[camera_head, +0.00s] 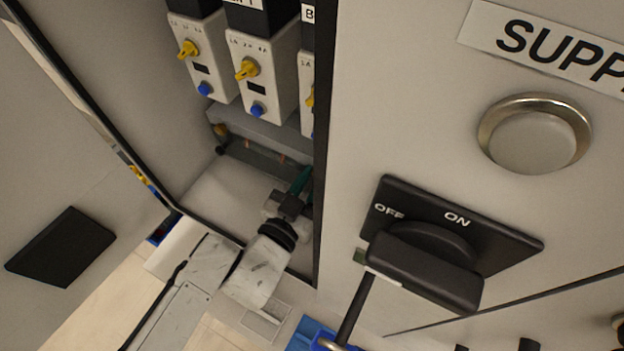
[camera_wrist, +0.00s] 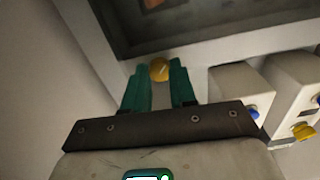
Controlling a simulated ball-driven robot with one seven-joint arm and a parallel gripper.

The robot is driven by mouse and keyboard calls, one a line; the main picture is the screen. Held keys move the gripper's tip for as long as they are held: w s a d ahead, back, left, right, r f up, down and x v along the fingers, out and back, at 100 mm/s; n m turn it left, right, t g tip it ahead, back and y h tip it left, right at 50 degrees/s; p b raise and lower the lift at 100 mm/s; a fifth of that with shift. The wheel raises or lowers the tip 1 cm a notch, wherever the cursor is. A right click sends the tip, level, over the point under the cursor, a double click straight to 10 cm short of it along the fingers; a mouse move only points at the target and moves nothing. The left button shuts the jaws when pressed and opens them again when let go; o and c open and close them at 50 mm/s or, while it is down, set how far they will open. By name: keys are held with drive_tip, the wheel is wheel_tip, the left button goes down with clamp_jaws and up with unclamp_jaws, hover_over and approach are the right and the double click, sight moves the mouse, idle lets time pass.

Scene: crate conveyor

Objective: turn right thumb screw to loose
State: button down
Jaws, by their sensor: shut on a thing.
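A brass-coloured thumb screw (camera_wrist: 159,69) sits on a light grey frame in the wrist view, between the tips of my two green fingers. My gripper (camera_wrist: 160,72) is shut on this screw. In the head view my gripper (camera_head: 303,182) reaches into the lower right of the open cabinet, close to the dark door post. The gripped screw is hidden there. Another brass thumb screw (camera_head: 221,130) shows at the left end of the grey panel (camera_head: 243,124) in the head view.
White modules (camera_head: 263,75) with yellow knobs and blue buttons hang above my gripper. A black OFF/ON rotary switch (camera_head: 425,262) and a round grey button (camera_head: 533,140) sit on the front panel at right. The cabinet door (camera_head: 75,130) stands open at left.

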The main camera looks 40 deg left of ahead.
drive_tip(key=shift+s+f+n+b, duration=0.15)
drive_tip(key=shift+n+b, duration=0.1)
drive_tip(key=shift+n, duration=1.8)
drive_tip(key=shift+w+f+n+b, duration=0.1)
drive_tip(key=shift+n+b, duration=0.1)
drive_tip(key=shift+n, duration=1.85)
drive_tip(key=c, duration=0.9)
unclamp_jaws()
drive_tip(key=shift+r, duration=0.15)
drive_tip(key=b+v, duration=0.1)
drive_tip(key=v, duration=0.9)
drive_tip(key=shift+s+d+b, duration=0.2)
drive_tip(key=shift+s+b, duration=0.15)
